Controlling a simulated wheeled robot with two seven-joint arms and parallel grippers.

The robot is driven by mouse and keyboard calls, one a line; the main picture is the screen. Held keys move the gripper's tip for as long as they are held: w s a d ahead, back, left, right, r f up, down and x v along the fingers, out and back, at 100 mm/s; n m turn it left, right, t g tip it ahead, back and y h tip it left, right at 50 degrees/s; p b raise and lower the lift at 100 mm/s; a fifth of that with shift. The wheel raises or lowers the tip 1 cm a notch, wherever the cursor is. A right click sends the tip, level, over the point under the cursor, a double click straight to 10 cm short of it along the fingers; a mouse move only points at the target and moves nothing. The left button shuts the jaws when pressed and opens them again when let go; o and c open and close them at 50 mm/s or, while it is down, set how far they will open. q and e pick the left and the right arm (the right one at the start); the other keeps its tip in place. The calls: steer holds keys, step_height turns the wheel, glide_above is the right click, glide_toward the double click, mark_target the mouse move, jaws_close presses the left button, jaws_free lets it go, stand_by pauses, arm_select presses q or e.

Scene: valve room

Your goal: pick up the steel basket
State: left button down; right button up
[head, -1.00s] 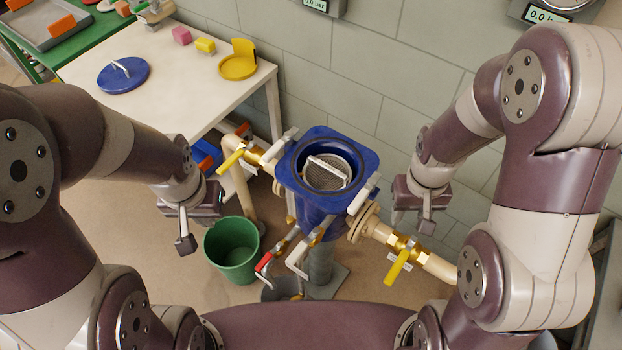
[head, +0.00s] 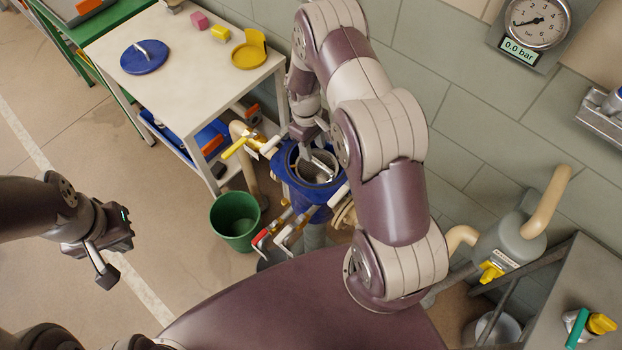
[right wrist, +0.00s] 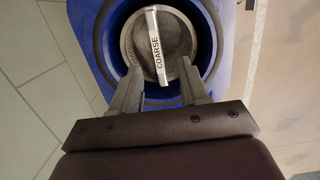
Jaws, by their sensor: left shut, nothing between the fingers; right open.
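The steel basket (right wrist: 178,48) sits inside the open blue strainer housing (right wrist: 87,15). Its flat handle bar, marked COARSE (right wrist: 155,45), crosses its top. In the head view the basket (head: 319,168) shows in the blue housing (head: 304,195), partly covered by my right arm. My right gripper (right wrist: 160,92) is open above the housing, its two fingers on either side of the near end of the handle bar in the picture. I cannot tell whether they touch it. My left gripper (head: 107,278) is shut and empty, over the floor at the left.
A green bucket (head: 236,222) stands left of the housing. Yellow-handled (head: 234,147) and red-handled (head: 260,237) valves surround it. A white table (head: 190,90) holds the blue lid (head: 145,57) and a yellow holder (head: 249,55). A gauge (head: 538,22) reads 0.0 bar.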

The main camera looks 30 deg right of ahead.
mark_target(316, 161)
steer(key=f+p, duration=0.1)
steer(key=f, duration=0.4)
steer(key=s+f+p, duration=0.1)
steer(key=f, duration=0.1)
steer(key=shift+d+f+p, duration=0.2)
steer(key=shift+d+p, duration=0.15)
steer(key=shift+d, duration=0.05)
steer(key=shift+w+f, duration=0.1)
steer(key=shift+f, duration=0.1)
jaws_close()
steer(key=shift+r, duration=0.1)
stand_by(0.5)
